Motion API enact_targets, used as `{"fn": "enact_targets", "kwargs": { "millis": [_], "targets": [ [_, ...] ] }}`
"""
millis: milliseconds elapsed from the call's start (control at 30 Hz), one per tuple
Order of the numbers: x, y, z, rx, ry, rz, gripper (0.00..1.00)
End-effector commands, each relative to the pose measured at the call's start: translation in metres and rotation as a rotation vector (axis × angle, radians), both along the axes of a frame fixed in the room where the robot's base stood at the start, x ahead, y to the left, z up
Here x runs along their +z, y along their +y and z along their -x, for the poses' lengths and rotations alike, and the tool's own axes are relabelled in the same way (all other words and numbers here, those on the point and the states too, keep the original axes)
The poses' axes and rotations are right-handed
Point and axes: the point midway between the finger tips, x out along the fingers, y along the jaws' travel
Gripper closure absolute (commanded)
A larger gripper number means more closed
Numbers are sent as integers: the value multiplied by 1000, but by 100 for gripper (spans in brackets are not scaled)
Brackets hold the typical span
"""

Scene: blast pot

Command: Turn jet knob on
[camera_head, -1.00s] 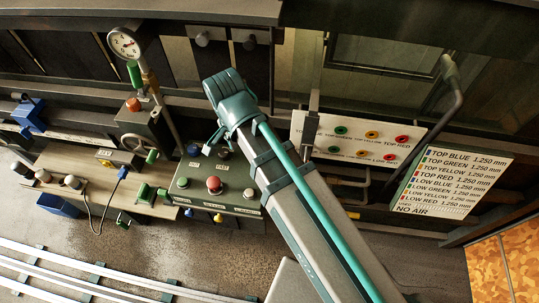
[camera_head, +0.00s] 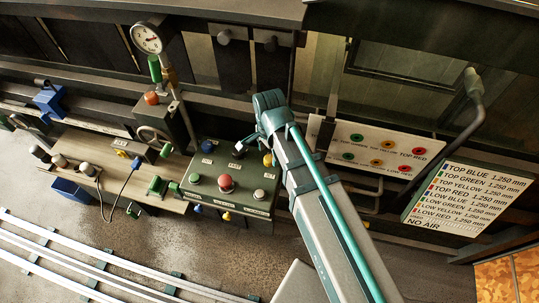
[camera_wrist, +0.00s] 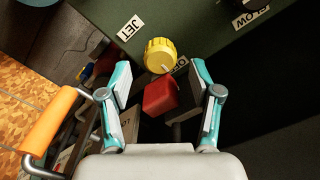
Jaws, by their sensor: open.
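In the wrist view a round yellow knob (camera_wrist: 160,55) sits on a dark green panel (camera_wrist: 195,25). A white label reading JET (camera_wrist: 130,28) is beside it, and another label is partly hidden below it. My gripper (camera_wrist: 160,71) is open, with its teal fingertips to the left and right of the knob's lower side. No contact shows. A red block-shaped part (camera_wrist: 161,97) shows between the fingers. In the head view the yellow knob (camera_head: 267,160) is at the right of the control box (camera_head: 240,206), below my arm's end. The fingers are hard to make out there.
The control box also has a red button (camera_head: 225,182) and a blue knob (camera_head: 207,146). A gauge (camera_head: 146,38) stands at the left. A sign board (camera_head: 472,195) and a panel of coloured ports (camera_head: 390,150) are at the right. An orange handle (camera_wrist: 56,120) is left in the wrist view.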

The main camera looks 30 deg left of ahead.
Motion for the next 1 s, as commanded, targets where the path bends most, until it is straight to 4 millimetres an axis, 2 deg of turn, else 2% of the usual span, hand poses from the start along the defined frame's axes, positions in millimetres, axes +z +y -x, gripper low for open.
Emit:
{"fn": "enact_targets", "kwargs": {
  "millis": [100,300,667,1000],
  "targets": [
    [-13,0,0,0,1,2,36],
    [-26,0,0,0,0,1,36],
    [-29,0,0,0,0,-1,36],
    [-29,0,0,0,0,0,91]
  ]
}}
